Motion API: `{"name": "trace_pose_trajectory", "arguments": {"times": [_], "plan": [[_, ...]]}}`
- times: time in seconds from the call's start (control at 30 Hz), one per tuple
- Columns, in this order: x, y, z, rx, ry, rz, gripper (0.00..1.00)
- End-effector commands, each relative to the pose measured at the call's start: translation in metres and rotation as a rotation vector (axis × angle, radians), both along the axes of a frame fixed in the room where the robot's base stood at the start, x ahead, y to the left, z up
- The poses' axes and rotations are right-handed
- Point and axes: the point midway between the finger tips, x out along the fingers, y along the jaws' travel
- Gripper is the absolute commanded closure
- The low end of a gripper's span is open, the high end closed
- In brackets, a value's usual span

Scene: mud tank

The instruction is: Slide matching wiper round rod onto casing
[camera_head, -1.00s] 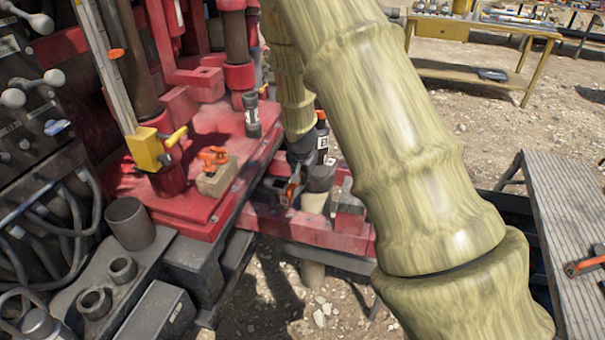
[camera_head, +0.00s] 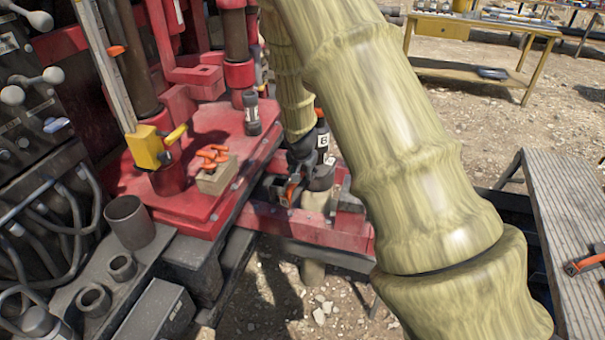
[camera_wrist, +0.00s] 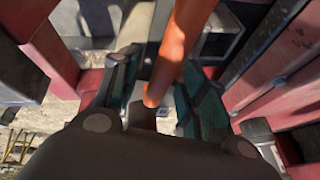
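A black cylinder with a white label (camera_head: 323,170), which looks like a wiper, stands upright over the top of a beige pipe (camera_head: 314,203), which looks like the casing. Whether the cylinder sits fully on the pipe is hidden.
Red rig beams (camera_head: 330,232) surround the pipe closely. A small block with orange clips (camera_head: 216,178) and a small dark labelled cylinder (camera_head: 252,115) stand on the red deck. A grey bench (camera_head: 572,215) is at right. My arm blocks the centre.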

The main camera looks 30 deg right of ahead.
Motion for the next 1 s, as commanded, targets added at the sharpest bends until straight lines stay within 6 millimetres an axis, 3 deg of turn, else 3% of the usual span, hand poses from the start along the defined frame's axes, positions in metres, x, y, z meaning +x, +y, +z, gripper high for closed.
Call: {"name": "trace_pose_trajectory", "arguments": {"times": [0.37,1.0], "plan": [[-0.003,0.003,0.009,0.001,-0.001,-0.001,0.58],[-0.033,0.025,0.089,0.001,-0.001,-0.001,0.58]]}}
